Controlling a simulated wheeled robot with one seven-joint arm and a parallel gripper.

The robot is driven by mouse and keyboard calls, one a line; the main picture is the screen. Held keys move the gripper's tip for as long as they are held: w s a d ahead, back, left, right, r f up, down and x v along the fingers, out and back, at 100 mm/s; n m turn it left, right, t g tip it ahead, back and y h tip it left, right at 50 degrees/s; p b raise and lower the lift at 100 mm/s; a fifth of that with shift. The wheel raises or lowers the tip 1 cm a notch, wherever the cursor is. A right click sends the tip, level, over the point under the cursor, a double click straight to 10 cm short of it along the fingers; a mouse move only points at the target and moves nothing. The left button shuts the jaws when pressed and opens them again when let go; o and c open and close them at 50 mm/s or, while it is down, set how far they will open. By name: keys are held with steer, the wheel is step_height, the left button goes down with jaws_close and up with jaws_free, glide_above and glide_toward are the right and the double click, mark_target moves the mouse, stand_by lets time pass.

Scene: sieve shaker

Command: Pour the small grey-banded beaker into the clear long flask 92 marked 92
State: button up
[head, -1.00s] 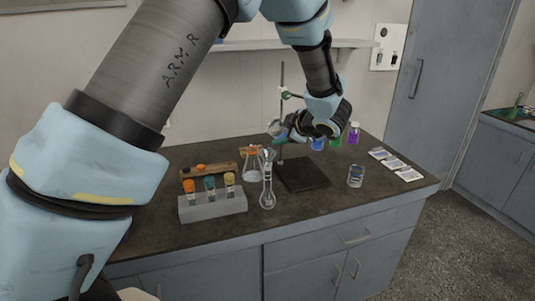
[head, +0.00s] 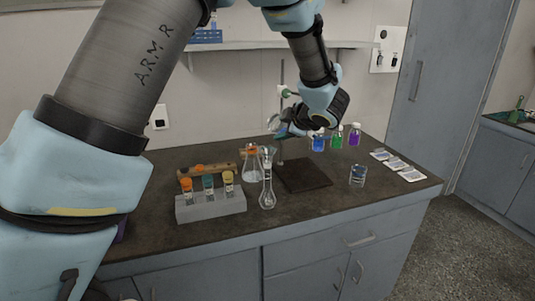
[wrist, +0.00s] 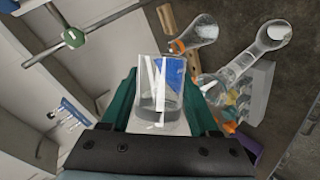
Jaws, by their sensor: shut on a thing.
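My gripper (wrist: 160,120) is shut on the small grey-banded beaker (wrist: 146,108), a clear glass held between the green fingers in the wrist view. In the head view my gripper (head: 287,131) is above the back of the bench, near the stand; the beaker is hard to make out there. The clear long flask (head: 267,196) stands upright on the bench, below and slightly left of my gripper. It also shows at the right of the wrist view (wrist: 226,80), apart from the beaker. Its mark is not legible.
A conical flask (head: 250,172) stands just behind the long flask. A grey rack (head: 211,208) with capped vials is to the left. The stand base (head: 304,175), a glass beaker (head: 357,177), coloured bottles (head: 337,139) and white cards (head: 397,166) are to the right.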

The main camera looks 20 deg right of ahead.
steer(key=shift+f+n+h+b, duration=0.45)
steer(key=shift+n+h+b, duration=0.05)
steer(key=shift+b, duration=2.45)
steer(key=shift+a+r+n+t+h+b, duration=0.1)
steer(key=shift+r+n+t+h+b, duration=0.35)
steer(key=shift+b, duration=2.15)
steer(key=shift+a+f+n+h+b, duration=0.15)
steer(key=shift+f+n+h+b, duration=0.35)
steer(key=shift+b, duration=2)
steer(key=shift+a+r+n+t+h+b, duration=0.2)
steer(key=shift+r+n+h+b, duration=0.3)
steer(key=shift+b, duration=1.55)
steer(key=shift+d+r+p, duration=0.1)
steer(key=shift+p, duration=0.5)
steer(key=m+p, duration=0.1)
steer(key=p, duration=0.3)
steer(key=shift+s+d+y, duration=0.1)
steer(key=shift+d+y, duration=0.05)
steer(key=shift+y, duration=0.2)
steer(key=r+m+y+p, duration=0.1)
steer(key=p, duration=0.4)
steer(key=shift+d+p, duration=0.15)
steer(key=shift+p, duration=0.15)
steer(key=shift+f+g+p, duration=0.35)
steer(key=shift+f+g, duration=0.1)
steer(key=shift+f, duration=0.2)
